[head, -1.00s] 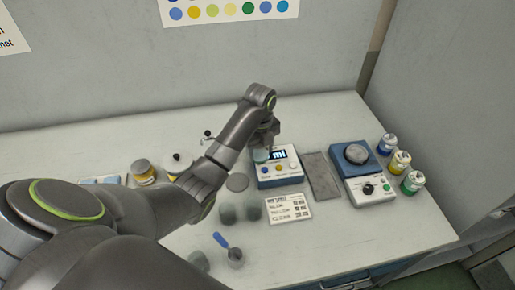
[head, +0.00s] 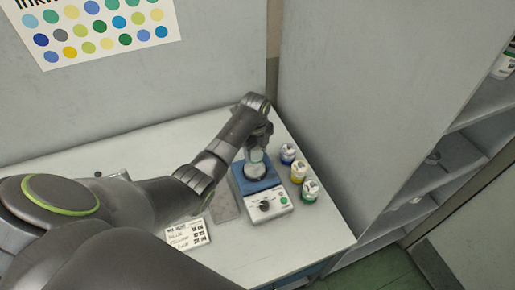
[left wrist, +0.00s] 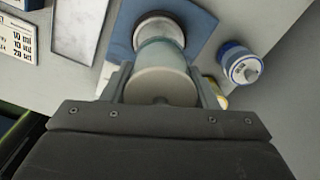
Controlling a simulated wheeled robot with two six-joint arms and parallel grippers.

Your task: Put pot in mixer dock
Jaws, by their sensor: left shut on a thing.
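The pot (head: 256,157) is a pale, translucent cup, held upright by my left gripper (head: 258,143). In the left wrist view the pot (left wrist: 160,75) sits between the two fingers of the left gripper (left wrist: 162,92). The mixer (head: 245,183) is a blue unit with a white front panel and a black knob. Its round dock (left wrist: 158,26) shows just beyond the pot in the left wrist view, partly hidden by it. The pot is over the dock; I cannot tell whether they touch. My right gripper is out of view.
Blue (head: 287,153), yellow (head: 298,171) and green (head: 309,190) labelled jars stand close to the right of the mixer. A grey mat (head: 224,207) and a printed card (head: 188,235) lie to its left. The front right of the bench is clear.

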